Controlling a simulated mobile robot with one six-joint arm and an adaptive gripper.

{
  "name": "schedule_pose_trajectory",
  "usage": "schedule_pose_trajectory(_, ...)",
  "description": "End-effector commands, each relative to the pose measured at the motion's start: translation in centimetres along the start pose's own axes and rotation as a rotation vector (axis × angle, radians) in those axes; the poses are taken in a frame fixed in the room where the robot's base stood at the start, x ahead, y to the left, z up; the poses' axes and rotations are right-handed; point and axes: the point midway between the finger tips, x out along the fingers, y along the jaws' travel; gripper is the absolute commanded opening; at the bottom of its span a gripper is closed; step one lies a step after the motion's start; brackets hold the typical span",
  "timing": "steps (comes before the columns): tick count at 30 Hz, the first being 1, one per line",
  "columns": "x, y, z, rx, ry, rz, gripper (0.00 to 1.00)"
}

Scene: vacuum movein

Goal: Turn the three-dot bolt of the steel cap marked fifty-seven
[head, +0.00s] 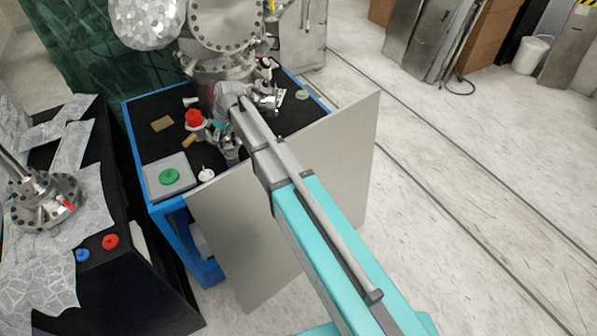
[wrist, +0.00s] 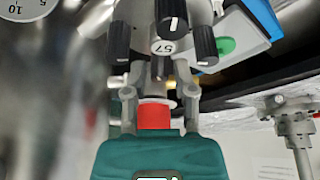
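The steel cap marked 57 (wrist: 163,46) is at the top middle of the wrist view. Several black bolt knobs surround it: one at the top (wrist: 172,17) with a white line, one at left (wrist: 119,42) and one at right (wrist: 204,42). I can make out no three-dot mark. My gripper (wrist: 159,68) points up at the cap from below, its fingers apart on either side of a thin grey stem. A red cylinder (wrist: 154,115) shows between the fingers; I cannot tell what it belongs to. In the head view my arm hides the cap and gripper tips.
The blue-framed bench (head: 135,130) holds a red knob (head: 195,117), a grey plate (head: 152,183) with a green disc (head: 169,176) and a small white piece (head: 206,175). A large steel chamber (head: 228,25) stands behind. A grey panel (head: 240,230) blocks the front. Open floor lies right.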

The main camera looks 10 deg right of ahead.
Motion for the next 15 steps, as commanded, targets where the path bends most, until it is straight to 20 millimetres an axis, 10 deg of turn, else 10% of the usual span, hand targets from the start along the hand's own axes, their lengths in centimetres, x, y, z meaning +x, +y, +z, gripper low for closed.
schedule_pose_trajectory(15,0.02,0.15,-0.05,-0.303,0.0,-0.126,0.35)
